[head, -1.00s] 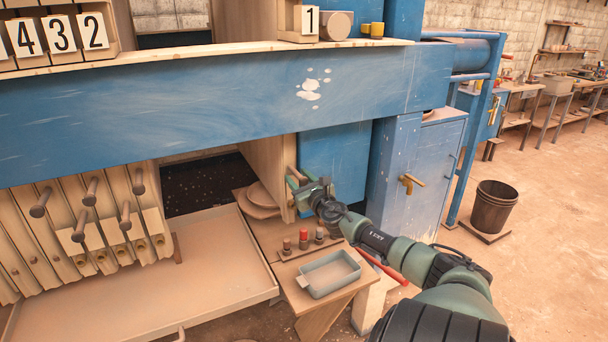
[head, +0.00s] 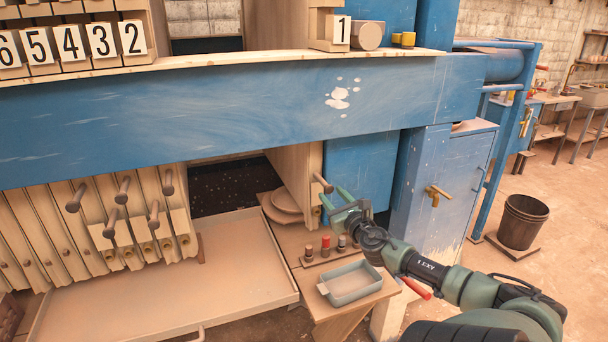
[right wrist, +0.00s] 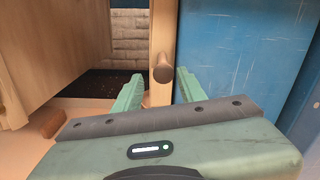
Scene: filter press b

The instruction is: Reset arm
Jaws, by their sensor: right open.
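My right gripper (head: 334,199), with green fingers, is open and empty beside the end plate (head: 300,175) under the blue beam. A round dark peg handle (head: 321,182) sticks out of that plate, just beyond the fingertips. In the right wrist view the peg's knob (right wrist: 163,72) shows between and ahead of the two spread fingers (right wrist: 160,90), apart from them. I cannot tell which part is the arm named in the task. My left gripper is not in view.
A shelf under the plate holds several small knobs (head: 325,246) and a grey-green tray (head: 352,284). Pale plates with pegs (head: 110,215) hang at left above a wide drip tray (head: 165,290). A blue cabinet (head: 445,190) stands close right of the gripper. A bucket (head: 522,222) stands farther right.

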